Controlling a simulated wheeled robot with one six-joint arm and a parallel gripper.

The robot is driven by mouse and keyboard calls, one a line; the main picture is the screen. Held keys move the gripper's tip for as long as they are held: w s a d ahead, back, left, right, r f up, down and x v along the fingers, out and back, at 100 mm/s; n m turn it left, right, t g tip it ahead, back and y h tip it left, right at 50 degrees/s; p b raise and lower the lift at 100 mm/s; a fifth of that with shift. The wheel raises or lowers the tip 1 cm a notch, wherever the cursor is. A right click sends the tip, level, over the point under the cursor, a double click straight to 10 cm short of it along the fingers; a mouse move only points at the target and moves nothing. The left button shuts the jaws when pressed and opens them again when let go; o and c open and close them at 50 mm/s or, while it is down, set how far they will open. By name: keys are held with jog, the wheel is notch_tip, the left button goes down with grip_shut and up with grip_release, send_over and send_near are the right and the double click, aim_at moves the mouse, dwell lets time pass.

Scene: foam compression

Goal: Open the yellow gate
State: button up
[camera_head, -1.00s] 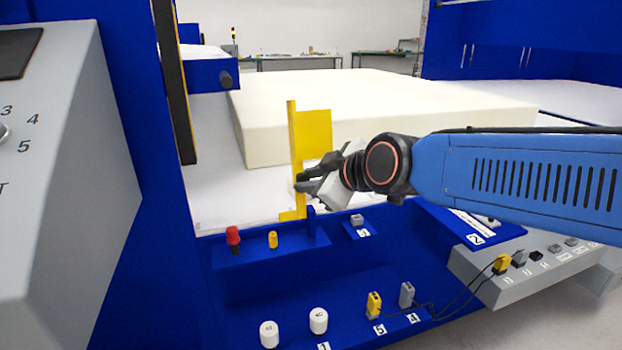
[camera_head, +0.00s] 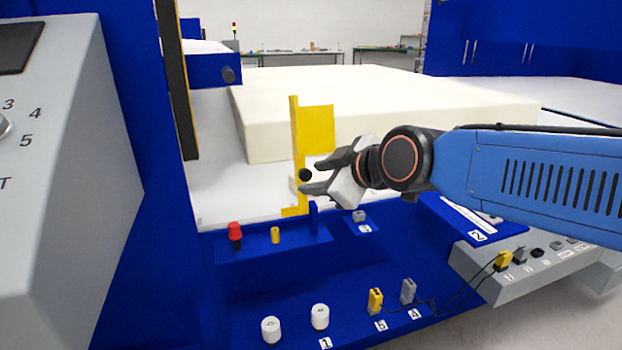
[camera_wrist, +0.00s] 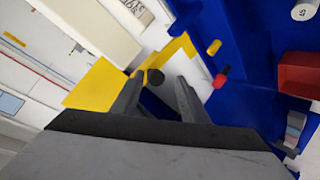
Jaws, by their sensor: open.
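The yellow gate (camera_head: 318,128) stands upright at the near edge of the white bed, in front of the foam. It also shows in the wrist view (camera_wrist: 95,87), with a round black knob (camera_wrist: 155,76) near its edge. My gripper (camera_head: 310,178) is at the gate's lower part, with its fingers open. In the wrist view, the knob shows between the tips of my gripper (camera_wrist: 155,85). The head view shows the knob (camera_head: 306,175) between the fingertips too. I cannot tell whether either finger touches it.
A cream foam block (camera_head: 380,105) lies behind the gate. Below are a red knob (camera_head: 235,231), a yellow knob (camera_head: 275,235), white knobs (camera_head: 320,316), and yellow (camera_head: 375,300) and grey (camera_head: 408,291) plugs with cables. A grey control box (camera_head: 60,180) stands close at left.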

jog(key=v, duration=1.4)
jog(key=shift+s, duration=0.25)
jog(key=shift+f, duration=0.1)
jog(key=s+d+f+m+g+h, duration=0.2)
jog(key=d+f+m, duration=0.4)
jog(key=d+f, duration=0.3)
jog(key=s+d+f+m+g+h, duration=0.3)
jog(key=s+d+f+m+h, duration=0.2)
jog(key=f, duration=1.1)
jog(key=s+d+m, duration=0.2)
jog(key=d, duration=0.2)
jog(key=shift+d+f+m, duration=0.15)
jog(key=shift+d+m, duration=0.15)
jog(key=shift+d, duration=0.05)
